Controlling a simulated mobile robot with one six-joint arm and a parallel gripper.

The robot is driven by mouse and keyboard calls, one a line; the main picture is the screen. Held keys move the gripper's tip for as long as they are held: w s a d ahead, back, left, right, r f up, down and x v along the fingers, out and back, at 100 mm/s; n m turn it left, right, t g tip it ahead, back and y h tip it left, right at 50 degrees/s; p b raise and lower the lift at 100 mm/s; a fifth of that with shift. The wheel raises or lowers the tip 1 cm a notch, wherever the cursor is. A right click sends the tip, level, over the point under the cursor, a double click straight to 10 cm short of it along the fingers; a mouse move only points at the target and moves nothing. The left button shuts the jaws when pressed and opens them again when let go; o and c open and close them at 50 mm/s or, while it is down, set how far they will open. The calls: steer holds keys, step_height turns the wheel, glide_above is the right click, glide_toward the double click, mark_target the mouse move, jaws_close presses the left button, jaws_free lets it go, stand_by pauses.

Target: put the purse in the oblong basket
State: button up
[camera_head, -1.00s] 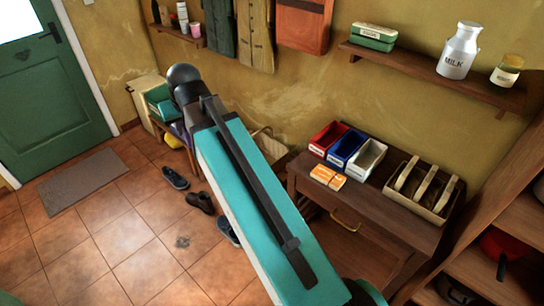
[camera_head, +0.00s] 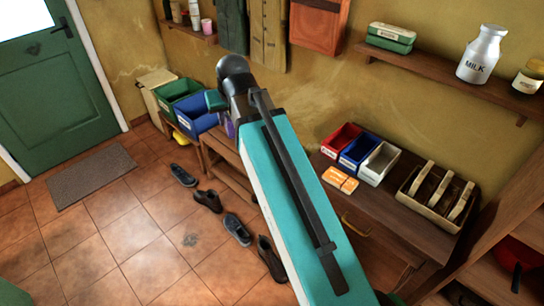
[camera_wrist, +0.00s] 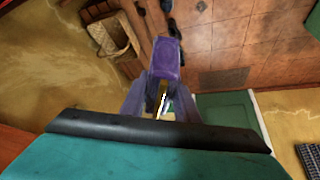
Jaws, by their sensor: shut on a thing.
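A purple thing (camera_wrist: 167,60), which looks like the purse, is held out in front of my wrist in the wrist view. My gripper (camera_wrist: 160,92) is shut on it; how the fingers meet it is hard to make out. In the head view my gripper hangs under the dark wrist end of my arm, and a bit of purple (camera_head: 229,128) shows below it. The oblong wicker basket (camera_wrist: 108,38) is at the upper left of the wrist view, apart from the purse, on a slatted wooden bench. In the head view my arm hides the basket.
A green crate (camera_head: 178,92) and a blue crate (camera_head: 196,118) stand left of my wrist. Shoes (camera_head: 237,229) lie on the tiles. Small bins (camera_head: 378,163) and a divided tray (camera_head: 425,212) stand on the right cabinet. A wall shelf (camera_head: 445,75) is above.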

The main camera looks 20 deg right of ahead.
steer(key=shift+a, duration=0.1)
stand_by(0.3)
steer(key=shift+s+d, duration=0.3)
steer(key=shift+s, duration=0.65)
steer(key=shift+s+d, duration=0.3)
steer(key=shift+s, duration=0.65)
steer(key=shift+s, duration=0.15)
